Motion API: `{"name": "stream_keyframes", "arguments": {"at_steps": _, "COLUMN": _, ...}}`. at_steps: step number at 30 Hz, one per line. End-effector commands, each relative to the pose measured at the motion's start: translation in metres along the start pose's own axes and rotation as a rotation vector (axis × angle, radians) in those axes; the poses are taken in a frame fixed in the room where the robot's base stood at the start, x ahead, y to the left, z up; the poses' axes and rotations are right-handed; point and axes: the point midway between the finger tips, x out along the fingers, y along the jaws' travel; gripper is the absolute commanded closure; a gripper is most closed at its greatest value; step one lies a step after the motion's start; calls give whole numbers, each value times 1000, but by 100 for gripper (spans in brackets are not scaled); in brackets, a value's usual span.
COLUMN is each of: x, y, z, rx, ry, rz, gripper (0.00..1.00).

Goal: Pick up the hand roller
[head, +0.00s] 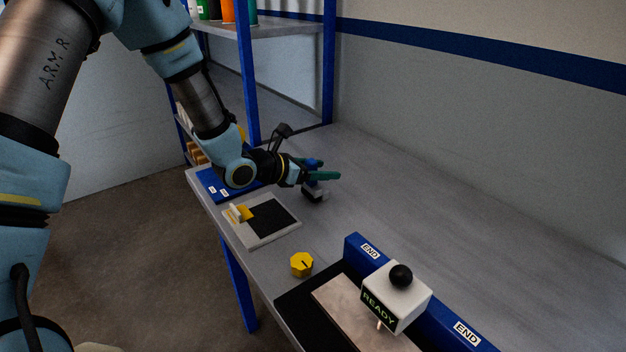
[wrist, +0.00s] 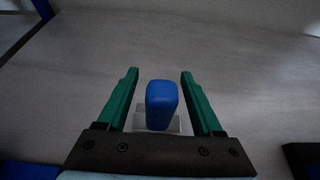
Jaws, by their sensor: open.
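The hand roller, as I take it, has a rounded blue handle (wrist: 162,104) above a pale base (wrist: 152,125); its roller part is not clear. In the head view its dark and pale lower part (head: 314,194) rests on the grey bench, partly covered by my gripper. My gripper (head: 323,168) is low over the bench with its green fingers apart. In the wrist view the blue handle stands between the fingers of my gripper (wrist: 160,75), with a visible gap on each side.
A pale plate with a black pad (head: 271,221) and a yellow and white piece (head: 240,212) lies nearer. A yellow knob (head: 301,264) and a white READY box (head: 397,297) by a blue END rail (head: 441,312) stand in front. A blue-posted shelf (head: 247,80) rises behind. The bench's right side is clear.

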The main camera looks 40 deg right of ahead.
Motion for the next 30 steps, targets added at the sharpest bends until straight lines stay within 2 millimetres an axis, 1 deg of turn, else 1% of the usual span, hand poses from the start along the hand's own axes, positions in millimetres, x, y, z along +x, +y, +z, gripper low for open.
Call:
{"name": "stream_keyframes", "arguments": {"at_steps": 3, "x": 4, "y": 0, "z": 0, "rx": 1, "ry": 1, "rz": -1, "gripper": 32}}
{"name": "stream_keyframes", "arguments": {"at_steps": 8, "x": 4, "y": 0, "z": -1, "rx": 1, "ry": 1, "rz": 0, "gripper": 32}}
{"name": "stream_keyframes", "arguments": {"at_steps": 26, "x": 3, "y": 0, "z": 0, "rx": 1, "ry": 1, "rz": 0, "gripper": 99}}
{"name": "stream_keyframes", "arguments": {"at_steps": 30, "x": 3, "y": 0, "z": 0, "rx": 1, "ry": 1, "rz": 0, "gripper": 100}}
